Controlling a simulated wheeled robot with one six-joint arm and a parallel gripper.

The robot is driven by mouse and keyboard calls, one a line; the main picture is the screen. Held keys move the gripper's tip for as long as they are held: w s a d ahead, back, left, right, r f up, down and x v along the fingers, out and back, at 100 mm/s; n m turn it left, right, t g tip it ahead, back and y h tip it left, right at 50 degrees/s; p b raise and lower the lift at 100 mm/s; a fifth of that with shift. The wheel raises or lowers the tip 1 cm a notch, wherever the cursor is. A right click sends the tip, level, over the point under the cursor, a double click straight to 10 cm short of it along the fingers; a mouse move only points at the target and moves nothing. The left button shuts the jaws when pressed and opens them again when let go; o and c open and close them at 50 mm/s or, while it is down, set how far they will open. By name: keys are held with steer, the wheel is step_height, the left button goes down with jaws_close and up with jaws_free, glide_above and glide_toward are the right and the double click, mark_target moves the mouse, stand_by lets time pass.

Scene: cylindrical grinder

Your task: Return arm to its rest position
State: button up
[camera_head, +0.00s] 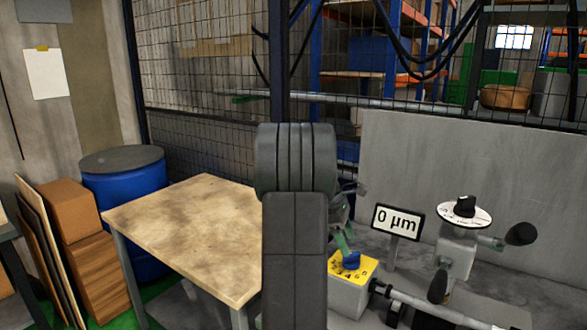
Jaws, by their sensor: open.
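My arm (294,250) rises through the middle of the picture and hides much of what lies behind it. My gripper (347,240) shows only in part at the arm's right side, open, just above a blue knob (351,261). The knob sits on a yellow-topped box (349,296). The gripper looks empty. Whether its fingertips touch the knob cannot be told from this view.
A sign reading "0 µm" (397,221) and a grey post with a white dial (466,213) stand on the right, with black-handled shafts below. A wooden table (185,235) is bare on the left. A blue barrel (125,188) and a mesh fence (205,140) stand behind.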

steer(key=shift+a+r, duration=0.2)
steer(key=shift+r, duration=0.35)
steer(key=shift+a, duration=0.1)
